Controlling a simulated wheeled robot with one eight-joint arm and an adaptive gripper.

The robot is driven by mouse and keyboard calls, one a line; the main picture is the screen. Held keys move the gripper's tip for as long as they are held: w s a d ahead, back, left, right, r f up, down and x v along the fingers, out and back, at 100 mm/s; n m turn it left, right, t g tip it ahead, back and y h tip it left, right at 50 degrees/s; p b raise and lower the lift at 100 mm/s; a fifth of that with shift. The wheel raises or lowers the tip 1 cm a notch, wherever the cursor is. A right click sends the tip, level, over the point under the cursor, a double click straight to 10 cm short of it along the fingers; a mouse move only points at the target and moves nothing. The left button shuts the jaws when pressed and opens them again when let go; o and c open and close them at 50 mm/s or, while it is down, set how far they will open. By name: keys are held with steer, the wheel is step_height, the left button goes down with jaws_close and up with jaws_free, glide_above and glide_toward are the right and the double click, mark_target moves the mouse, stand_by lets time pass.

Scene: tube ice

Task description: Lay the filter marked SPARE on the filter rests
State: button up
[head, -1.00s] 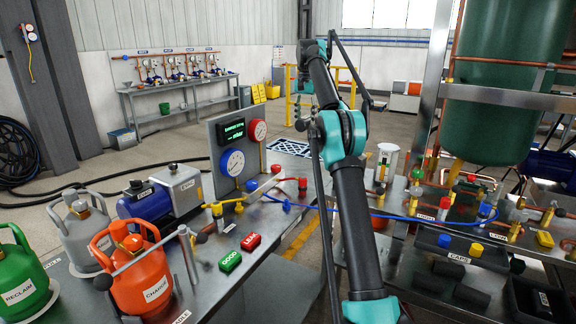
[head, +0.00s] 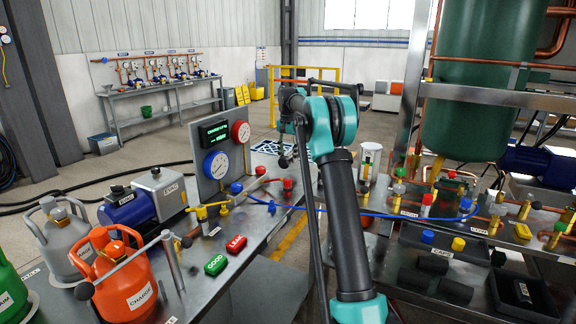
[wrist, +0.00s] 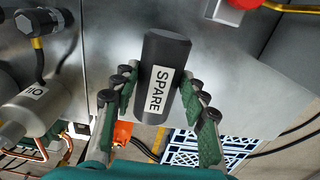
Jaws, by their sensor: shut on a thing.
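The filter marked SPARE (wrist: 165,62) is a black cylinder with a white label, seen in the wrist view. My gripper (wrist: 160,88) is shut on it, with green-padded fingers on both sides. The filter's far end points toward a grey metal surface; I cannot tell the gap between them. In the head view my arm hides the held filter, and I cannot make out the gripper clearly. I cannot clearly identify the filter rests in either view.
The front bench carries an orange cylinder (head: 125,272), a gauge board (head: 220,158) and green GOOD (head: 216,265) and red LEAK (head: 236,244) blocks. An OIL container (wrist: 30,105) is at left in the wrist view.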

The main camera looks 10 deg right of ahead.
mark_target(288, 154)
steer(key=shift+f, duration=2.25)
steer(key=o, duration=1.4)
steer(key=shift+f, duration=0.1)
steer(key=shift+o, duration=0.2)
step_height(288, 154, up, 12)
steer(key=shift+r, duration=0.15)
steer(key=s+f+n+t, duration=0.1)
steer(key=s+f, duration=0.7)
steer(key=s, duration=0.9)
steer(key=s+d+f+n+t, duration=0.1)
steer(key=s+f+n, duration=0.2)
steer(key=s+f, duration=0.5)
steer(key=s+f+n+t, duration=0.2)
steer(key=s+f, duration=0.6)
steer(key=s, duration=1.8)
steer(key=shift+d+f+n, duration=0.2)
steer(key=shift+f+n, duration=0.1)
steer(key=shift+n, duration=0.3)
